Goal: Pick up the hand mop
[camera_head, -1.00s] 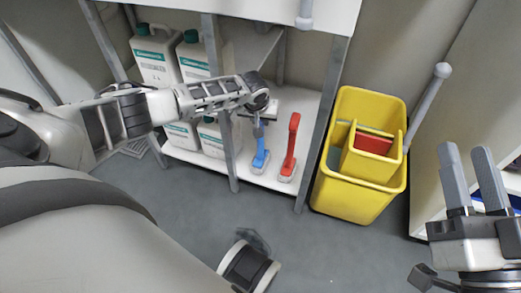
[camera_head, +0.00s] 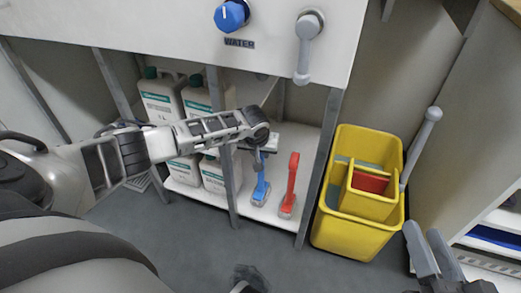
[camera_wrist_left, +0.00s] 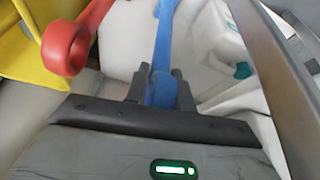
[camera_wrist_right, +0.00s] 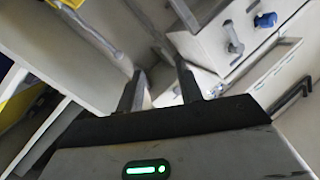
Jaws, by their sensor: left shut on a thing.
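The hand mop appears to be the blue long-handled tool (camera_head: 261,189) on the low white shelf, its head down and its handle up. My left gripper (camera_head: 258,163) is at the top of its handle. In the left wrist view, the left gripper's fingers (camera_wrist_left: 160,84) are shut on the blue handle (camera_wrist_left: 165,40). Whether its head touches the shelf I cannot tell. A similar red tool (camera_head: 290,185) stands just to its right, apart from it. My right gripper (camera_head: 427,250) is open and empty at the lower right, away from both tools.
White jugs (camera_head: 163,105) stand behind and left of the blue tool. A grey shelf post (camera_head: 228,180) is close on its left. A yellow bucket (camera_head: 330,228) is on the floor to the right. The counter with a blue water knob (camera_head: 231,15) overhangs the shelf.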

